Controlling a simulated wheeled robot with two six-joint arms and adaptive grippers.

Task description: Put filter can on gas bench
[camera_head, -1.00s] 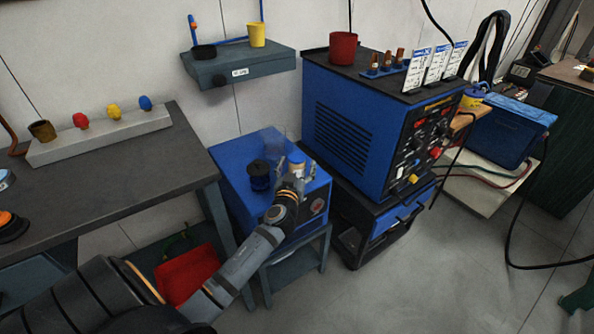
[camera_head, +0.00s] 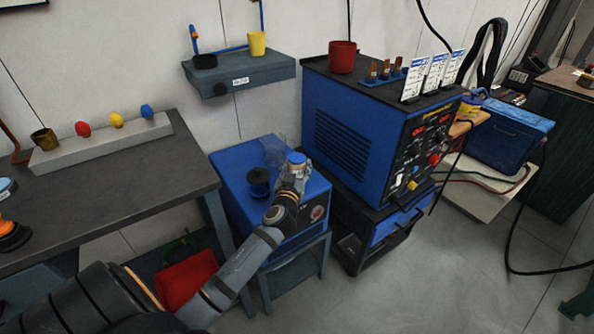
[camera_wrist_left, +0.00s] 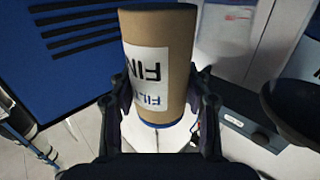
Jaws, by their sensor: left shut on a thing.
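The filter can (camera_head: 297,167) is a tan cylinder with a blue top and a white label. My left gripper (camera_head: 294,178) is shut on it, above the right part of the blue cabinet. In the left wrist view the can (camera_wrist_left: 178,45) stands between the fingers of my left gripper (camera_wrist_left: 160,120), its label lettering upside down. A grey wall shelf (camera_head: 265,72) bears a small white label, too small to read, so I cannot tell whether it is the gas bench. My right gripper is not in view.
The blue cabinet (camera_head: 232,160) carries a black spool (camera_head: 258,183) and a clear cup (camera_head: 274,151). A large blue welder (camera_head: 345,135) stands close at right. The wall shelf holds a black ring (camera_head: 204,61) and a yellow cup (camera_head: 257,43), with free room between them.

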